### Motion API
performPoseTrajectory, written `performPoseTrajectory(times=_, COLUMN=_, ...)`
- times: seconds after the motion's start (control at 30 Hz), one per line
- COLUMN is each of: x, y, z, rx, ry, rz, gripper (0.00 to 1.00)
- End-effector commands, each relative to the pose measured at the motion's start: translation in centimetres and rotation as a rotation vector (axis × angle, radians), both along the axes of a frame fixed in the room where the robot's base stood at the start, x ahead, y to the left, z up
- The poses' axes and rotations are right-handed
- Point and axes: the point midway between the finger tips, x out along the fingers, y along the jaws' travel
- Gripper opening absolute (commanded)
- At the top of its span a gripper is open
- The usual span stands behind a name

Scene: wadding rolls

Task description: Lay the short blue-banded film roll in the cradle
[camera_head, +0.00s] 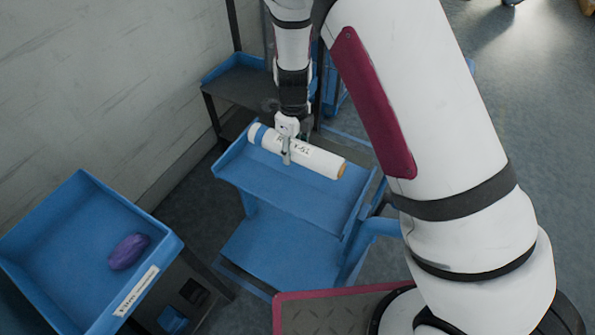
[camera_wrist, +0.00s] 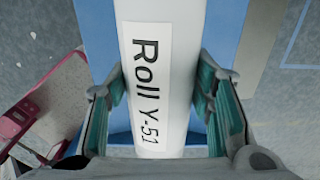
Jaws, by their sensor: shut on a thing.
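A white roll (camera_head: 318,158) with a blue band near its left end and an orange-brown right end is over the upper blue shelf of a cart (camera_head: 290,192). I cannot tell whether it touches the shelf. My gripper (camera_head: 287,152) comes down from above and is shut on the roll near its middle. In the wrist view, the green-padded fingers of my gripper (camera_wrist: 161,92) stand on either side of the roll (camera_wrist: 184,60), whose label reads "Roll Y-51". I cannot make out a cradle in either view.
A blue tray (camera_head: 52,215) at the left holds a purple object (camera_head: 129,251) and has a white label on its front edge. A dark rack with a blue-edged shelf (camera_head: 238,84) stands behind the cart by the wall. The lower cart shelf (camera_head: 283,252) looks bare.

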Motion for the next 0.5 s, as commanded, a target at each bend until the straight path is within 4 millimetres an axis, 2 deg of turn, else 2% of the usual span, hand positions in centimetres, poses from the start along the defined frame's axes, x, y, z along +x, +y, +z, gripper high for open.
performPoseTrajectory(times=0.1, x=0.0, y=-0.1, z=-2.4, rx=-0.001, ry=0.003, rz=0.000, gripper=0.01)
performPoseTrajectory(times=0.2, x=0.0, y=-0.1, z=-3.8, rx=0.000, ry=0.001, rz=0.000, gripper=0.01)
performPoseTrajectory(times=0.5, x=0.0, y=-0.1, z=-6.1, rx=-0.002, ry=0.001, rz=0.002, gripper=0.01)
